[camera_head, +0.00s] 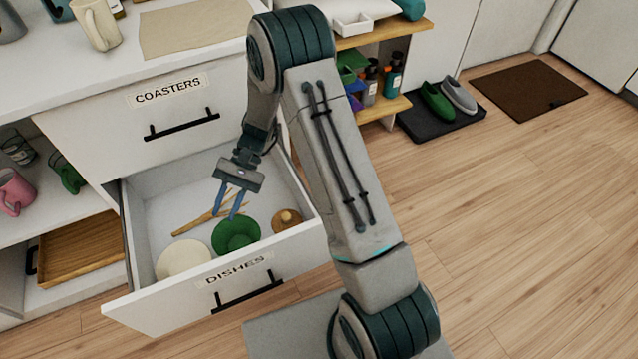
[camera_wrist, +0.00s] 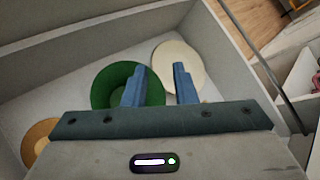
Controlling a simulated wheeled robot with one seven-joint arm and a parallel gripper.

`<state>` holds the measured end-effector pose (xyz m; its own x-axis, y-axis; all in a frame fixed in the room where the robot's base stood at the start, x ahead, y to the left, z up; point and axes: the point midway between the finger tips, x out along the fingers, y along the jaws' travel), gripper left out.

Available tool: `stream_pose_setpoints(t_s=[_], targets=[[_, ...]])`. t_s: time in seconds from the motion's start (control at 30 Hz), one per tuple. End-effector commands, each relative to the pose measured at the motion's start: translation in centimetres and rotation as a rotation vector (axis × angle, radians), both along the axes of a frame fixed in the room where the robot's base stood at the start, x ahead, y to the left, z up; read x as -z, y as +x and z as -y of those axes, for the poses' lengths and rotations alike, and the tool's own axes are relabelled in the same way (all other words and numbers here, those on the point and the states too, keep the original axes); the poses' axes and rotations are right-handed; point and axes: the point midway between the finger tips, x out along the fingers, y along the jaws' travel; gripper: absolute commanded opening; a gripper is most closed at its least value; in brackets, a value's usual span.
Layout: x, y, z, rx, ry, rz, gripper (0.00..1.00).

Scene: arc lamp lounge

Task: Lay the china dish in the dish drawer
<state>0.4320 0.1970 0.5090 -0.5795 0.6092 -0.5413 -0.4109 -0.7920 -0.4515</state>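The dish drawer (camera_head: 150,306), labelled DISHES, is pulled open under the closed COASTERS drawer. A cream round dish (camera_head: 184,258), the most china-like piece in view, lies in its front left part; it also shows in the wrist view (camera_wrist: 180,58). A green round dish (camera_head: 236,235) lies beside it, nearer the middle, and shows in the wrist view (camera_wrist: 103,87). My gripper (camera_head: 224,214) hangs fingers-down over the drawer, above and behind the green dish. Its two blue fingers are apart with nothing between them, also in the wrist view (camera_wrist: 160,80).
A brown round piece (camera_head: 286,219) and wooden utensils (camera_head: 196,222) share the drawer. The counter (camera_head: 110,65) above holds a cream mug (camera_head: 95,25) and a tan mat (camera_head: 190,27). A wooden tray (camera_head: 82,250) sits on the left shelf.

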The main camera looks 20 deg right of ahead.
Motion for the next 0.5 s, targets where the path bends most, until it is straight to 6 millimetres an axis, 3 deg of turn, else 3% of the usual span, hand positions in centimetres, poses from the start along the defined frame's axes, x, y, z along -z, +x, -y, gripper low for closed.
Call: stream_pose_setpoints(t_s=[0.1, 0.5], targets=[[-3.4, -1.0, 2.3, -0.036, -0.073, 0.104, 0.25], [-11.3, -5.9, 10.3, -0.13, -0.321, 0.438, 0.25]])
